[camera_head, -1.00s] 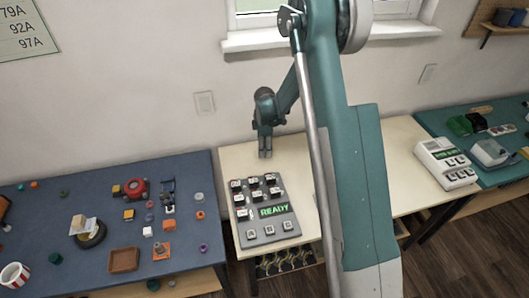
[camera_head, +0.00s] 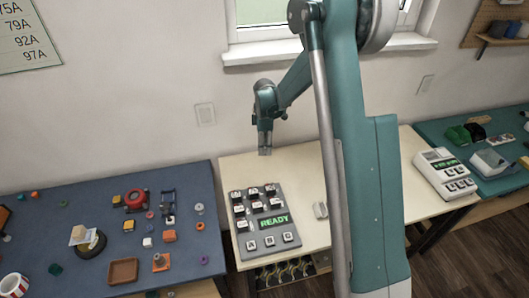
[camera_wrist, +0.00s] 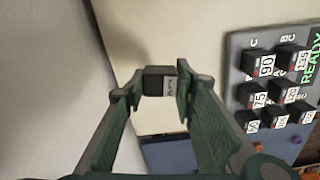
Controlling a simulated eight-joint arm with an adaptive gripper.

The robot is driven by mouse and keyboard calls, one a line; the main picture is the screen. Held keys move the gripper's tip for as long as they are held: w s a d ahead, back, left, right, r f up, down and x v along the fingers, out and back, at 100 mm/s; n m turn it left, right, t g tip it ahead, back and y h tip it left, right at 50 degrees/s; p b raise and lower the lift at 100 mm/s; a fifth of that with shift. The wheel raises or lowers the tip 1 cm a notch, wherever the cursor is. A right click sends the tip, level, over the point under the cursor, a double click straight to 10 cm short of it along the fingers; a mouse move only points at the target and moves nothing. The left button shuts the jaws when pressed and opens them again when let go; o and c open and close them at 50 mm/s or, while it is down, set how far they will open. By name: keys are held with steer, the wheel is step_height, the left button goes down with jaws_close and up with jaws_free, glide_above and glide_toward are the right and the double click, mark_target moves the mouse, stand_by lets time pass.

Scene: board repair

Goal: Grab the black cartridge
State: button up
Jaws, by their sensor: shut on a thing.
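A black cartridge (camera_wrist: 160,82) with a white label sits between the fingertips of my gripper (camera_wrist: 158,86) in the wrist view. The gripper is shut on it, with a finger at each side. In the head view my gripper (camera_head: 265,150) points down above the back of the cream table, behind the grey board (camera_head: 283,225). The cartridge is too small there to make out. The board shows a green READY display (camera_head: 274,221) and several black cartridges with white labels. In the wrist view the board (camera_wrist: 232,60) is at the right, apart from the gripper.
A blue table (camera_head: 60,230) with loose parts, a wheel (camera_head: 91,243) and a brown tray (camera_head: 123,271) stands at left. A white device (camera_head: 443,172) stands at the far right. The wall is close behind the gripper.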

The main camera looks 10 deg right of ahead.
steer(key=shift+r, duration=0.55)
